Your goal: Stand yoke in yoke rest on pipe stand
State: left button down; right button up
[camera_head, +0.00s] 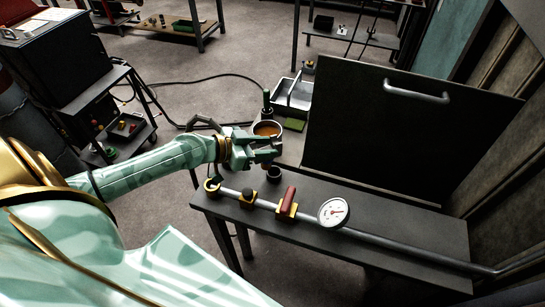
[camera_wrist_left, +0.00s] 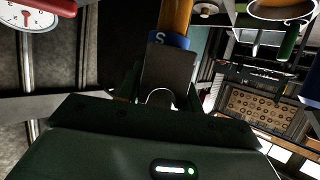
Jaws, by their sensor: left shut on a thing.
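My left gripper (camera_head: 272,149) is shut, above the far edge of the dark bench. In the left wrist view, a dark grey piece (camera_wrist_left: 168,75) sits between its fingers, with an orange cylinder (camera_wrist_left: 176,14) and a blue band (camera_wrist_left: 168,40) marked S at its far end. I take this held piece to be the yoke; its full shape is hidden. A small dark cup (camera_head: 274,174) stands just below the gripper in the head view. I cannot tell whether it is the yoke rest. My right gripper is not in view.
A pipe with yellow fittings, a red handle (camera_head: 288,199) and a round gauge (camera_head: 333,212) lies along the bench (camera_head: 400,230). A copper-coloured bowl (camera_head: 267,129) is behind the gripper. A large black panel (camera_head: 400,130) stands at the right. A metal tray (camera_head: 290,97) is farther back.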

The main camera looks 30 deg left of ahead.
pick_arm(q)
jog(key=shift+w+d+f, duration=0.35)
jog(key=shift+w+f, duration=0.05)
jog(key=shift+f, duration=0.25)
jog(key=shift+w+d+f, duration=0.35)
jog(key=shift+w+f, duration=0.05)
jog(key=shift+f, duration=0.2)
notch_tip(320, 180, down, 4)
jog(key=shift+d+r+b, duration=0.1)
jog(key=shift+r+b, duration=0.15)
jog(key=shift+b, duration=0.3)
jog(key=c, duration=0.9)
grip_release()
jog(key=shift+b+v, duration=1.05)
jog(key=shift+v, duration=4.95)
